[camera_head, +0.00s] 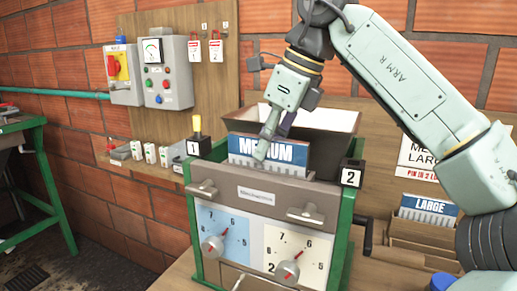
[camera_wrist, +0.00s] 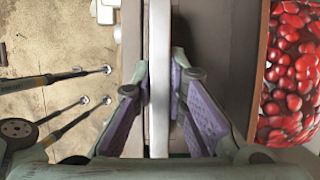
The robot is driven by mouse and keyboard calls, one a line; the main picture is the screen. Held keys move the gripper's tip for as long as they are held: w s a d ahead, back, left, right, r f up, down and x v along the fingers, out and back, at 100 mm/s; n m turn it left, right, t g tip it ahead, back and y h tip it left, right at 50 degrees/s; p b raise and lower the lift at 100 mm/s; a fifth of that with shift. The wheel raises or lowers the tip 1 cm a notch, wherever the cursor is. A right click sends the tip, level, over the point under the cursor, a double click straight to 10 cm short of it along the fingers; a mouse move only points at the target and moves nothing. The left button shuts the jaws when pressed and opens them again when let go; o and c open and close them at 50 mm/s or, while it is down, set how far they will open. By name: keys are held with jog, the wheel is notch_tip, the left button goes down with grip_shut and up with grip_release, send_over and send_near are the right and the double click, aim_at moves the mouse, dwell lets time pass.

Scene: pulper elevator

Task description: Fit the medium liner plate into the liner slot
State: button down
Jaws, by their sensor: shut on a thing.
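The medium liner plate (camera_head: 256,152) stands upright behind the machine's grey front panel, with its blue MEDIUM label showing above the panel. My gripper (camera_head: 265,150) reaches down over it from above. In the wrist view my gripper (camera_wrist: 160,88) has its purple pads on both sides of the plate's thin pale edge (camera_wrist: 158,60), shut on it. The liner slot is hidden behind the front panel, so I cannot tell how deep the plate sits or whether it is in the slot.
A hopper (camera_head: 328,119) stands just behind the plate; red cherries (camera_wrist: 290,70) show in it. Lever 1 (camera_head: 197,127) and block 2 (camera_head: 351,173) flank the machine top. Two dials (camera_head: 287,272) face forward. A LARGE plate (camera_head: 428,210) sits in a wooden rack at right.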

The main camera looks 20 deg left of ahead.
jog(key=shift+s+f, duration=0.1)
jog(key=shift+w+f, duration=0.2)
jog(key=shift+f, duration=0.05)
jog(key=c, duration=1.6)
grip_release()
jog(key=shift+r, duration=0.3)
jog(key=v, duration=0.7)
jog(key=shift+d+r, duration=0.1)
jog(key=shift+r, duration=0.05)
